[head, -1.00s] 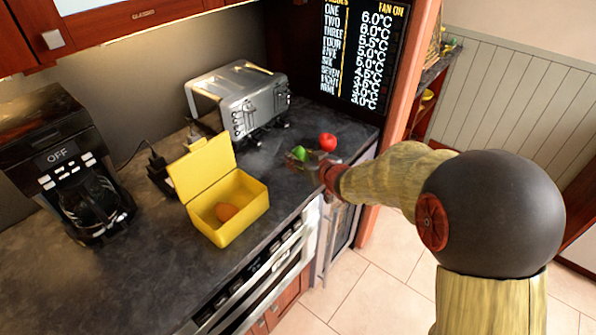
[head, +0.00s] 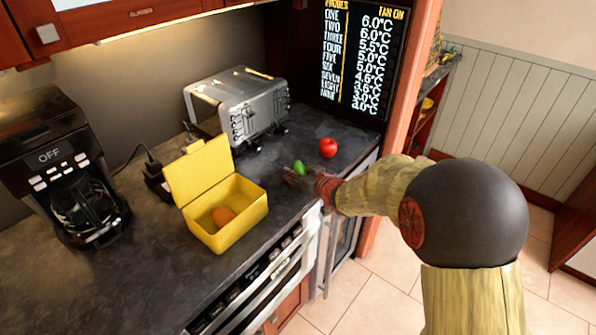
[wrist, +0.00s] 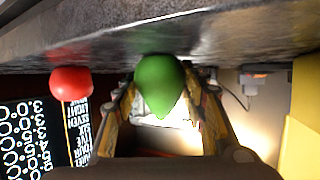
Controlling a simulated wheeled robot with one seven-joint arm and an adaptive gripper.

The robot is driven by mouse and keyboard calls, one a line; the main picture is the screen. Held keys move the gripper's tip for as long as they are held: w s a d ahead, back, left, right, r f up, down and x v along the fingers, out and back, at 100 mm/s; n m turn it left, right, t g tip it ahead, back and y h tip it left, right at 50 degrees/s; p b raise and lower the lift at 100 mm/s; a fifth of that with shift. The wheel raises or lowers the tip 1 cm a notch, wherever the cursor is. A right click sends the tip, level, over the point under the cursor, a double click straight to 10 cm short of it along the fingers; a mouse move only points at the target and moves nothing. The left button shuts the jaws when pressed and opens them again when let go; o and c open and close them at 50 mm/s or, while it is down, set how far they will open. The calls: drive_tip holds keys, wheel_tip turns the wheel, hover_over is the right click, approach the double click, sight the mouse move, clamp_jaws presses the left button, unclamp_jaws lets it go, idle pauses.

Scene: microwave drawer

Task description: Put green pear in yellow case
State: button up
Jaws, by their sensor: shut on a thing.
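The green pear (head: 299,168) is held in my gripper (head: 297,174) at the counter, left of and nearer than the red fruit. In the wrist view the green pear (wrist: 161,84) sits between the two fingers of my gripper (wrist: 165,100), which are shut on it. Whether it touches the counter is unclear. The yellow case (head: 245,226) stands on the counter to the left of my gripper with its lid up. An orange-brown egg-like thing (head: 223,216) lies inside it. An edge of the yellow case (wrist: 301,125) shows at the right of the wrist view.
A red apple-like fruit (head: 328,147) sits on the counter right of my gripper; it also shows in the wrist view (wrist: 71,84). A silver toaster (head: 240,105) stands behind, and a black coffee maker (head: 62,170) at left. The counter between gripper and case looks clear.

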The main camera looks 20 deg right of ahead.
drive_tip(key=o, duration=1.3)
drive_tip(key=shift+c, duration=0.2)
drive_tip(key=shift+s+r, duration=0.2)
drive_tip(key=shift+r, duration=0.05)
drive_tip(key=s+d+r+m+g+h+p, duration=0.1)
drive_tip(key=s+d+r+h+p, duration=0.15)
drive_tip(key=s+r, duration=0.55)
drive_tip(key=s+d+r+m+g+h+p, duration=0.15)
drive_tip(key=s+d+r, duration=0.3)
drive_tip(key=s, duration=0.55)
drive_tip(key=s+a+r+g, duration=0.1)
drive_tip(key=s+a+g, duration=0.1)
drive_tip(key=s, duration=0.9)
drive_tip(key=s+a+r+g+y, duration=0.1)
drive_tip(key=s+a+g, duration=0.2)
drive_tip(key=s, duration=0.8)
drive_tip(key=shift+s+a+r, duration=0.2)
drive_tip(key=shift+a+r, duration=0.1)
drive_tip(key=shift+a, duration=0.8)
